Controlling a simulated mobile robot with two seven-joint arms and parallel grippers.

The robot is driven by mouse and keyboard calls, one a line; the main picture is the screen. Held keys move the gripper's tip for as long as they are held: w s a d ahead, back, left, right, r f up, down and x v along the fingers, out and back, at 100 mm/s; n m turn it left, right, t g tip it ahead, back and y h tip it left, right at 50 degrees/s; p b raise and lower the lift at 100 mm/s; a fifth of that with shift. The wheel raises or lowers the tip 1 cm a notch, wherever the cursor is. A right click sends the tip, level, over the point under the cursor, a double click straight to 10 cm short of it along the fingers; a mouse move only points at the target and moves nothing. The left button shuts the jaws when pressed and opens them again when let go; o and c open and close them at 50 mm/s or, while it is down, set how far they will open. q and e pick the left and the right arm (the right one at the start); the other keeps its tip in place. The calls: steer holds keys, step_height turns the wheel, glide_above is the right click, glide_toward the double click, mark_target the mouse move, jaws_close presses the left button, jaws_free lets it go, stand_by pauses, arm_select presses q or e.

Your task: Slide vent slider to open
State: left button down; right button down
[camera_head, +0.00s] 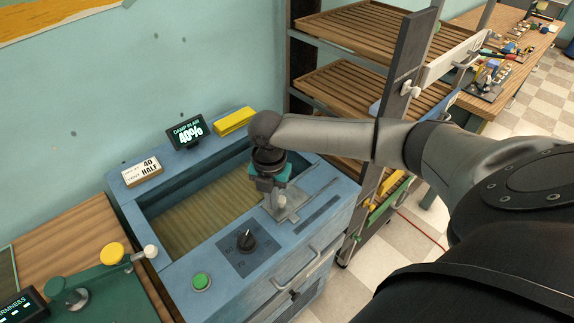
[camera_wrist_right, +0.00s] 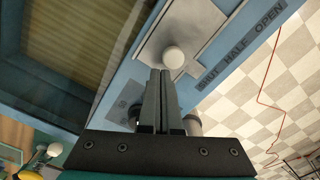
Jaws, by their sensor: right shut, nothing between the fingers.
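The vent slider is a metal plate with a round white knob (camera_wrist_right: 173,57), on the blue box's front right rim. Beside it a strip (camera_wrist_right: 240,48) reads SHUT, HALF, OPEN; the knob appears nearest the SHUT end. My right gripper (camera_wrist_right: 162,74) is shut and empty, its fingertips right by the knob; I cannot tell whether they touch it. In the head view my right gripper (camera_head: 273,196) points down over the slider plate (camera_head: 293,205) and hides the knob. My left gripper is not in view.
The blue box (camera_head: 180,284) carries a dial (camera_head: 245,241), a green button (camera_head: 201,281), a display (camera_head: 187,131) reading 40%, a card (camera_head: 142,171) with 40 and HALF, and a yellow block (camera_head: 234,121). A slatted rack (camera_head: 352,72) stands close behind on the right.

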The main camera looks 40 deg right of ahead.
steer(key=shift+w+d, duration=0.2)
steer(key=shift+d, duration=2)
steer(key=shift+w+d, duration=0.2)
steer(key=shift+d, duration=2.85)
step_height(320, 180, up, 9)
steer(key=a+p, duration=0.1)
steer(key=p, duration=0.9)
steer(key=shift+a, duration=0.15)
